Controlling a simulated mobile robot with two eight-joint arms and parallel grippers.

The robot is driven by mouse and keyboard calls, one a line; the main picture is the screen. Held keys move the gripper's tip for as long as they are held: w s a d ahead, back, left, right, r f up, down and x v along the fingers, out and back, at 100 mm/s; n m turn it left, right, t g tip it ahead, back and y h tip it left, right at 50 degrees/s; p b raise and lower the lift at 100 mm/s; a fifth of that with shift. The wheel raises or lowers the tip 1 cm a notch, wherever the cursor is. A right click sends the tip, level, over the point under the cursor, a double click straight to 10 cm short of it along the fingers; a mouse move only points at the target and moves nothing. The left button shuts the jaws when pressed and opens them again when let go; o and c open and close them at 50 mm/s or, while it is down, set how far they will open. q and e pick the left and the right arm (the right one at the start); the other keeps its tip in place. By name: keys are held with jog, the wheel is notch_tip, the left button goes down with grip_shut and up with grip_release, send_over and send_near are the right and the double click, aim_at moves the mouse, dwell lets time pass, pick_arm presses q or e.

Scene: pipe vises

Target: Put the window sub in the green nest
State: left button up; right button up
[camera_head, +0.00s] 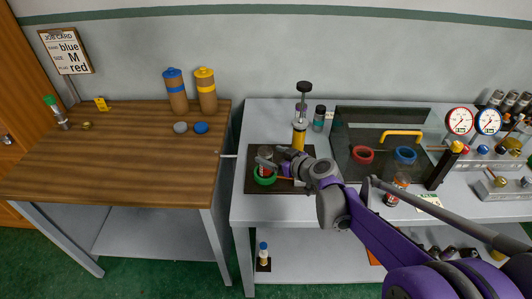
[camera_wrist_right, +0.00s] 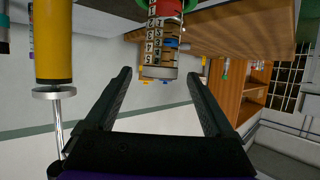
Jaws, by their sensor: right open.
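The window sub (camera_wrist_right: 160,45), a pale cylinder with a black number scale, a blue mark and a red band, stands in the green nest (camera_head: 264,178). It shows in the head view as a small upright cylinder (camera_head: 265,156), partly hidden by my gripper. The green nest's edge also shows at the top of the right wrist view (camera_wrist_right: 190,5). My right gripper (camera_head: 273,164) is open. In the right wrist view its two fingers (camera_wrist_right: 160,85) point at the sub's end, with a gap on both sides and nothing held. My left gripper is not in view.
The wooden table (camera_head: 110,150) at left is mostly clear.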

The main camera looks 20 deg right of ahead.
jog(key=v, duration=0.8)
jog(key=s+a+f+m+g, duration=0.1)
jog(key=s+a+f+g, duration=0.15)
jog(key=s, duration=0.35)
jog(key=s+a+f+g, duration=0.2)
jog(key=s+a, duration=0.2)
jog(key=s, duration=0.1)
jog(key=s+d+f+m+g+h, duration=0.1)
jog(key=s+f+h, duration=0.1)
jog(key=s, duration=0.5)
jog(key=s+d+f+m+g+h, duration=0.1)
jog(key=s+f+m+g+h, duration=0.1)
jog(key=s+f, duration=0.3)
jog(key=s+h, duration=0.1)
jog(key=s, duration=0.2)
jog(key=shift+s+d+m, duration=0.25)
jog(key=shift+d+m, duration=0.05)
jog(key=shift+d, duration=0.05)
